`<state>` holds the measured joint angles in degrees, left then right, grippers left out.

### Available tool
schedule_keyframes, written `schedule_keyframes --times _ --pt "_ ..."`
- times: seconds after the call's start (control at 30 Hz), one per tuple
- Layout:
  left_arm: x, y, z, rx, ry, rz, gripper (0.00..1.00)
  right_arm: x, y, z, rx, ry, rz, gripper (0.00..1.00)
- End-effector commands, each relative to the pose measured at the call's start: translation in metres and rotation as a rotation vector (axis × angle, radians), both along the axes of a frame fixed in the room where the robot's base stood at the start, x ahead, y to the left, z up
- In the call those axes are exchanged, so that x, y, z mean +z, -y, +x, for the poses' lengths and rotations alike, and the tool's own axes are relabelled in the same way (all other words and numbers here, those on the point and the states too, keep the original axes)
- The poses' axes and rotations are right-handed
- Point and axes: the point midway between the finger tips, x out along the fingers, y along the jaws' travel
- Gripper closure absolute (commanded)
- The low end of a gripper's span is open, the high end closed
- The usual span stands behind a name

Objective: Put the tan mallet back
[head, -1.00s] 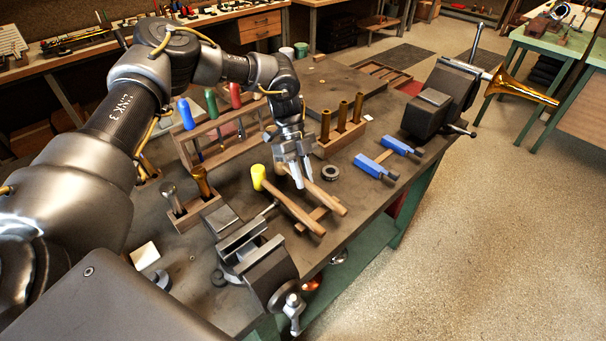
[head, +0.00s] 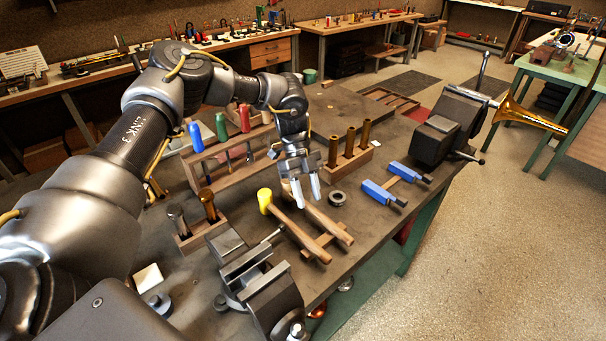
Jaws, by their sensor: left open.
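The mallet that I take to be the tan one shows its wooden handle (head: 330,226) on a low wooden rest (head: 323,239). Its head is hidden behind my left gripper (head: 306,194). A yellow-headed mallet (head: 265,199) lies beside it on the left, on the same rest. My left gripper is open and points down over the upper end of the right-hand mallet. I cannot tell whether its fingers touch the wood. My right gripper is not in view.
A vise (head: 262,283) stands at the near edge. Blue-ended clamps (head: 377,191) and a dark ring (head: 337,198) lie to the right. A wooden block with brass rods (head: 350,166) and a screwdriver rack (head: 225,167) stand behind.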

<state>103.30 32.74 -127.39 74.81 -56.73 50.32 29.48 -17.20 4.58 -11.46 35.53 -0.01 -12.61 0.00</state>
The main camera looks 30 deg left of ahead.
Motion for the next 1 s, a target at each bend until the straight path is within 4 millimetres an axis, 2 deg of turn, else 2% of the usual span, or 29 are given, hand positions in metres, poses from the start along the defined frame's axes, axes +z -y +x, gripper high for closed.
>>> schedule_keyframes --times 0.2,0.4,0.6,1.0 --pt "0.038 -0.02 0.016 0.003 0.005 0.002 0.59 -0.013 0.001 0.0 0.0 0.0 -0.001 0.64" --pt "0.067 -0.035 0.025 0.002 0.001 0.003 0.59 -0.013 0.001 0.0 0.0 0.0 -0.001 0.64" --pt "0.078 -0.041 0.029 0.001 0.0 0.001 0.59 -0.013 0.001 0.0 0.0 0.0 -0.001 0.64" --pt "0.079 -0.041 0.029 0.0 0.0 0.0 0.59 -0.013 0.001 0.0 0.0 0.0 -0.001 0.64"
